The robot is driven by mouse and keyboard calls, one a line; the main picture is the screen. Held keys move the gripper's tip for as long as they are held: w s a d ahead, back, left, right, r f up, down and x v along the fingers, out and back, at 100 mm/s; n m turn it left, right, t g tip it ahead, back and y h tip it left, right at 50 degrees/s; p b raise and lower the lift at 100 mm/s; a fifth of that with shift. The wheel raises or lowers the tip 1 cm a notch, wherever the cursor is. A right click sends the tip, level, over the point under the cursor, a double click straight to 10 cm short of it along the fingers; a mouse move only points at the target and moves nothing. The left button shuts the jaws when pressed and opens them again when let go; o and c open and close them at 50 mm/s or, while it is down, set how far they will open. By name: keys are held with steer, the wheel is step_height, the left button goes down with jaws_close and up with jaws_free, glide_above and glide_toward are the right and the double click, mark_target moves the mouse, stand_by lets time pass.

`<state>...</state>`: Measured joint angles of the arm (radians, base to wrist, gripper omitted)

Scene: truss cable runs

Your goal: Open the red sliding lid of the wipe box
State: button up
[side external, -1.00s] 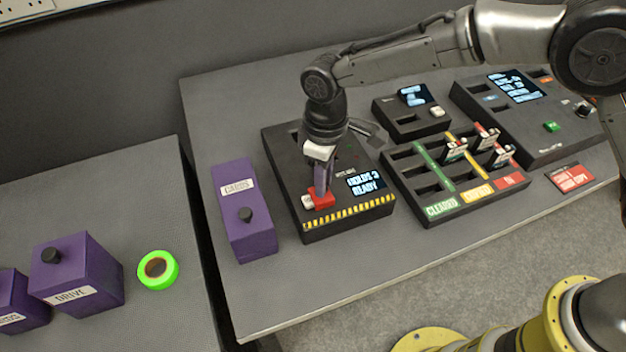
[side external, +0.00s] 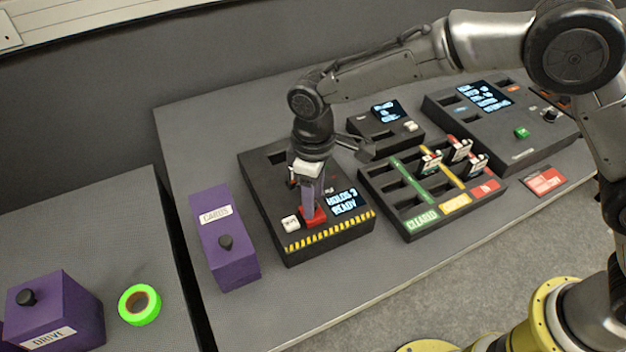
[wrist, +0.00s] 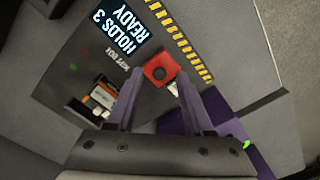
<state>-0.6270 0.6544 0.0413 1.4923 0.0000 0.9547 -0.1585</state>
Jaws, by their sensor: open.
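The wipe box (side external: 265,190) is a black case with a yellow-striped front edge and a screen reading "HOLDS 3 READY". Its red lid (side external: 313,217) sits near the striped edge, beside a white button (side external: 290,222). In the wrist view the red lid (wrist: 160,66) shows a dark round spot and lies between the fingertips. My gripper (wrist: 159,80) is open, pointing down over the lid; contact cannot be told. In the side view my gripper (side external: 313,205) partly hides the lid. A dark opening with cards (wrist: 100,98) shows in the wrist view.
A purple CARDS box (side external: 224,240) stands close on the left. A card rack (side external: 430,190) with several upright cards is on the right. A purple DRIVE box (side external: 55,305) and green tape roll (side external: 139,304) sit on the left table, across a gap.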

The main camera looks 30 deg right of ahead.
step_height(320, 180, up, 14)
steer(key=shift+f, duration=0.15)
stand_by(0.6)
steer(key=d+r+m+t, duration=0.1)
steer(key=d+r, duration=0.6)
steer(key=r, duration=0.1)
steer(key=s+d+r+m+t+y, duration=0.1)
steer(key=s+d+r+m, duration=0.15)
steer(key=d, duration=0.35)
steer(key=s+d+r+m+t, duration=0.1)
steer(key=s+d+r, duration=0.3)
steer(key=d, duration=0.3)
steer(key=s+d+f+m+t, duration=0.2)
steer(key=s+d+m, duration=0.1)
steer(key=s+d, duration=0.65)
steer(key=s+f+m+h, duration=0.1)
steer(key=s+f, duration=0.7)
steer(key=f, duration=0.1)
steer(key=shift+s+f+t, duration=0.25)
steer(key=shift+s+t, duration=0.05)
